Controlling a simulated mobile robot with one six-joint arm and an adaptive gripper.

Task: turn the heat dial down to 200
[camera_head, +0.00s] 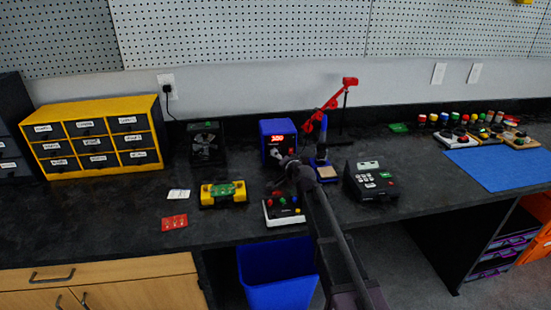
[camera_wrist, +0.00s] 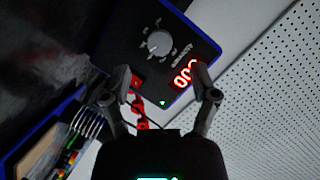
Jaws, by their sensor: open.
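The blue heat station (camera_head: 265,143) stands at the back of the bench. Its red display (camera_head: 278,138) appears to read 300. In the wrist view its dark front panel (camera_wrist: 125,35) fills the upper middle, with the round grey heat dial (camera_wrist: 159,43) and a light pointer mark on it. The red digits (camera_wrist: 185,74) are partly covered by the right finger. My gripper (camera_wrist: 162,76) is open and empty, its fingertips apart in front of the panel below the dial in the picture. In the head view my gripper (camera_head: 284,166) hides the lower part of the station.
A soldering stand (camera_head: 322,165) is close on the right, with a red arm (camera_head: 316,120) behind it. A board with coloured knobs (camera_head: 284,212) lies in front. A black keypad box (camera_head: 370,182) is to the right, a yellow-black device (camera_head: 223,194) to the left.

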